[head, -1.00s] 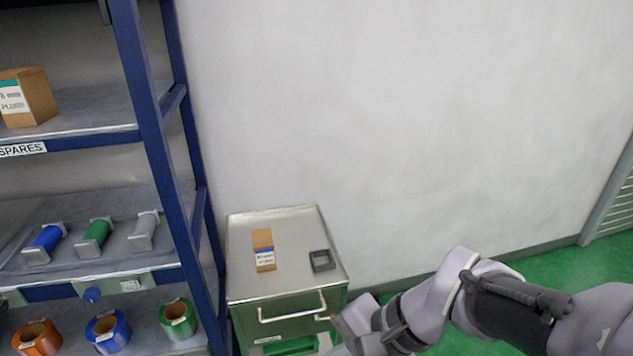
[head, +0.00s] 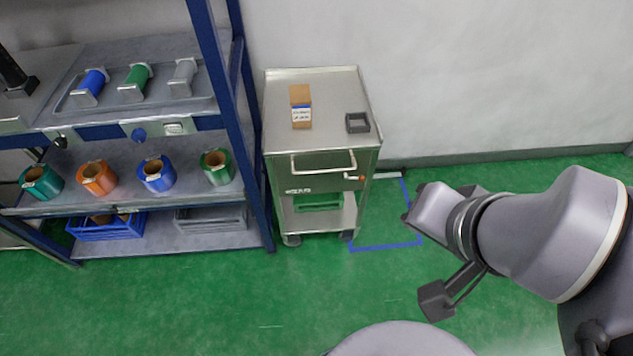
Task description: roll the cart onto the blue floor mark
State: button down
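The steel cart (head: 323,160) stands against the wall beside the shelf. It has a bar handle (head: 323,168) on its front drawer and dark casters below. The blue floor mark (head: 385,247) is a blue outline on the green floor, just right of the cart.
A cardboard box (head: 301,112) and a small dark tray (head: 357,122) sit on the cart top. A blue-framed shelf (head: 232,100) with spools stands close at the cart's left. The wall (head: 480,80) is behind. Green floor (head: 230,305) is clear in front.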

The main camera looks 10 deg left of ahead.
aim_at(346, 136)
jog(key=i+j, duration=0.15)
jog(key=j, duration=0.25)
jog(key=i+j+z, duration=0.1)
jog(key=j, duration=0.35)
jog(key=i+j, duration=0.15)
jog(key=j, duration=0.25)
